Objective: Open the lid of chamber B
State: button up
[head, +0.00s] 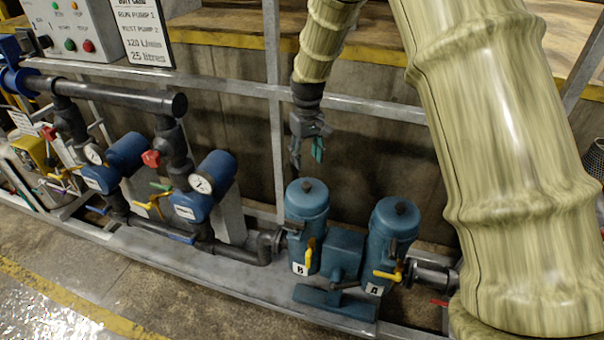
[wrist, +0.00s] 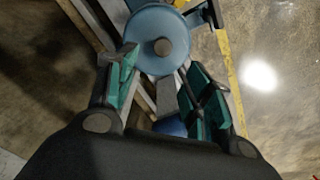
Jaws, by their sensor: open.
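Chamber B (head: 304,238) is a teal upright canister with a "B" label low on its front. Its round lid (head: 306,193) is on top and looks closed, with a small dark knob in the middle. My gripper (head: 306,158) points down above this lid, open and empty, with a gap between. In the wrist view, a round blue lid (wrist: 152,27) with a central knob (wrist: 163,46) shows beyond the open fingers (wrist: 160,72); it appears to be chamber B's. The fingers do not appear to touch it.
Chamber A (head: 392,232), a similar canister, stands right of B. Yellow handles (head: 310,250) are on the front of the canisters. A grey frame rail (head: 220,88) runs behind my gripper. Blue pumps with gauges (head: 201,185) and dark pipes are to the left.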

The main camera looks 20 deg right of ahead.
aim_at(307, 184)
jog(key=shift+s+f+p, duration=0.55)
jog(key=shift+s+f, duration=0.05)
jog(key=shift+s, duration=0.35)
jog(key=f, duration=0.2)
jog(key=w+f+p, duration=0.1)
jog(key=f, duration=0.3)
jog(key=shift+w, duration=0.3)
jog(key=shift+s+f+p, duration=0.4)
jog(key=shift+f, duration=0.1)
jog(key=shift+w+f, duration=0.2)
jog(key=shift+f, duration=0.65)
jog(key=shift+s+r, duration=0.15)
grip_shut()
